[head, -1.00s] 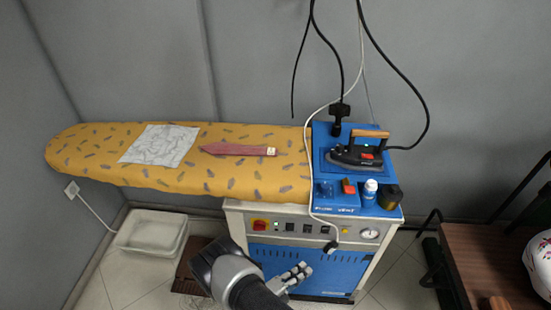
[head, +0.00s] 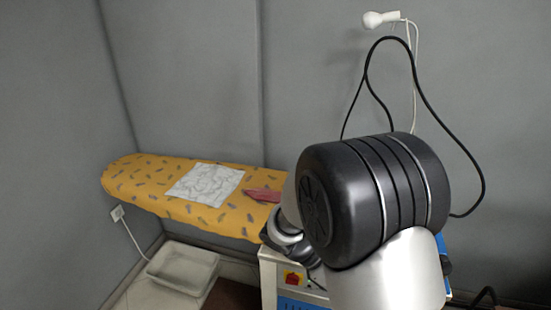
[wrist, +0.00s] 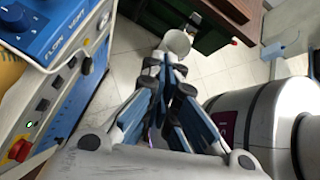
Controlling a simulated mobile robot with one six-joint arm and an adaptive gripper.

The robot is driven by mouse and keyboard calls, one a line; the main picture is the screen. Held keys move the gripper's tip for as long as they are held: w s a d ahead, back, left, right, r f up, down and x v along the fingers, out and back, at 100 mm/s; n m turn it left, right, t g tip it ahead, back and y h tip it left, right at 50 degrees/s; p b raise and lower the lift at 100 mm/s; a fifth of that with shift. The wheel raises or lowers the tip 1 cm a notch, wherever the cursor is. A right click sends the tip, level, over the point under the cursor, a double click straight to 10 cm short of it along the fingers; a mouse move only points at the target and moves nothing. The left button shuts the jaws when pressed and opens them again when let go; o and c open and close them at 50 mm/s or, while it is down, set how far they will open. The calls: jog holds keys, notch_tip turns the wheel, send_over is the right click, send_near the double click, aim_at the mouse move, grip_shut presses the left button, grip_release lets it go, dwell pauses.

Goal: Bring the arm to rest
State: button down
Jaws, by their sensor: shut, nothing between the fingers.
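My gripper (wrist: 168,80) shows in the wrist view with its fingers together and nothing between them. It points over the pale tiled floor, to the right of the ironing station's control panel (wrist: 45,105). In the head view my raised arm fills the centre right, and I cannot make out the fingers there. The arm hides most of the ironing station (head: 268,285), including the place of the iron.
A yellow ironing board (head: 135,185) carries a white cloth (head: 205,184) and a red cloth (head: 262,195). A white tray (head: 185,268) is on the floor below. A black cable (head: 440,115) hangs at the wall. Brown furniture (wrist: 212,28) stands past my fingers.

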jog(key=s+a+r+m+t+y, duration=0.2)
jog(key=s+r+m+t+y, duration=0.1)
jog(key=s+r+m, duration=0.4)
jog(key=s+a+r+m+t+y, duration=0.3)
jog(key=s+r+m+y, duration=0.3)
jog(key=m, duration=0.5)
notch_tip(320, 180, up, 2)
jog(key=shift+s+a+r+m+t+y, duration=0.3)
jog(key=shift+s+t, duration=0.2)
jog(key=shift+s, duration=0.65)
